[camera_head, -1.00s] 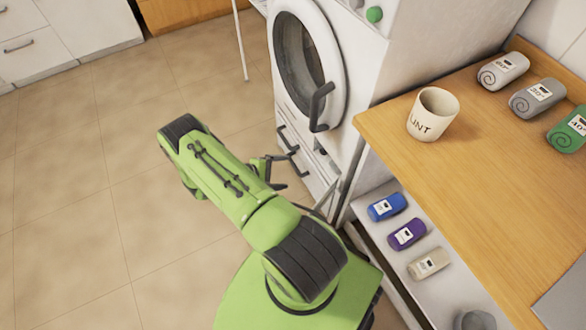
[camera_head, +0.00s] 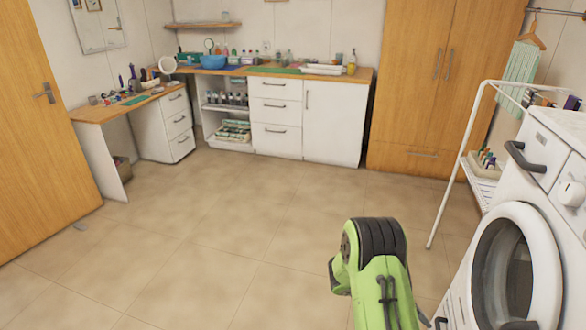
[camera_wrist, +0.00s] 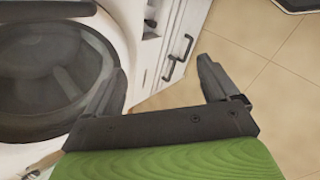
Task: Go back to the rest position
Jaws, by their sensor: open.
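My gripper (camera_wrist: 165,85) shows in the wrist view with its two dark fingers spread wide apart and nothing between them. Its left finger overlaps the washing machine (camera_wrist: 135,28) in the picture; I cannot tell how close it is. The tiled floor (camera_wrist: 275,80) shows beyond the right finger. In the head view my green arm rises from the bottom edge, right of the middle, and the gripper itself is out of that view.
The washing machine (camera_head: 535,190) stands at the right, beside a white rack (camera_head: 480,192). A wooden wardrobe (camera_head: 425,80), a counter with drawers (camera_head: 275,112) and a desk (camera_head: 135,108) line the back. A wooden door (camera_head: 35,140) is at the left. The middle floor (camera_head: 220,220) is clear.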

